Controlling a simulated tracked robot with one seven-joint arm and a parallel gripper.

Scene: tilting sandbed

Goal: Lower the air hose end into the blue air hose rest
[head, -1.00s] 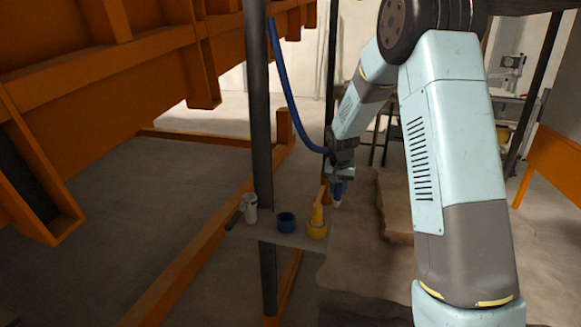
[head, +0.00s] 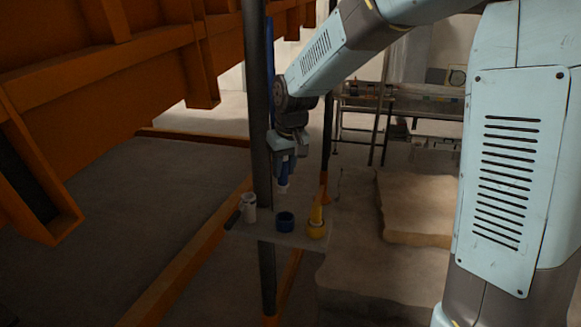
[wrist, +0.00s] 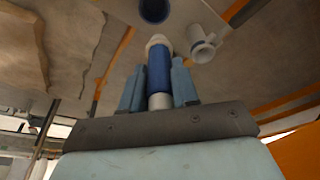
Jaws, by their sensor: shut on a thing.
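My gripper (head: 284,168) is shut on the blue air hose end (head: 283,183), whose pale tip points down. In the wrist view my gripper's two fingers (wrist: 158,88) stand on either side of the blue air hose end (wrist: 158,70). The blue air hose rest (head: 285,222) is a round cup on a small grey shelf (head: 290,240). In the head view the tip hangs above the rest with a gap between them. In the wrist view the blue rest (wrist: 154,10) shows just beyond the tip, cut by the top edge.
A white cup with a handle (head: 248,207) stands left of the blue rest, and a yellow holder with a yellow-orange tool (head: 316,222) stands right of it. A dark post (head: 262,120) rises by the shelf. Orange beams lie at left.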

